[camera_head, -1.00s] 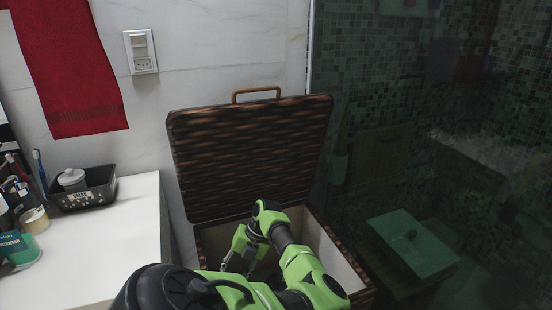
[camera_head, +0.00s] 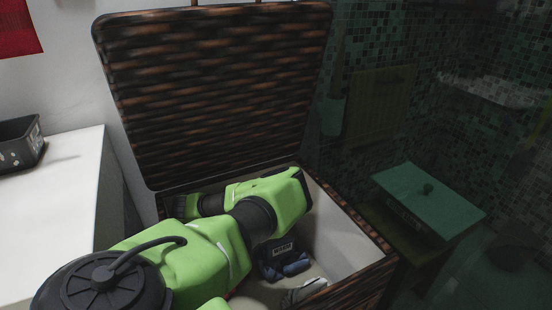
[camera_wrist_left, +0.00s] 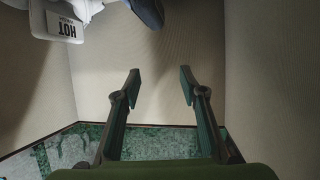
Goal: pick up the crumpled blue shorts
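A dark blue crumpled cloth (camera_head: 291,267), which looks like the shorts, lies low inside the wicker hamper (camera_head: 366,277), beside my arm. A label with block letters shows next to it. In the left wrist view a piece of blue cloth (camera_wrist_left: 149,12) shows at the top edge, cut off by the frame, beside a white tag (camera_wrist_left: 58,26) reading "HOT". My left gripper (camera_wrist_left: 160,77) is open, with nothing between its fingers, and the blue cloth is beyond its fingertips. My right gripper is not in view.
The hamper's woven lid (camera_head: 215,85) stands open behind my arm. A greyish-white item (camera_head: 304,290) lies near the hamper's front wall.

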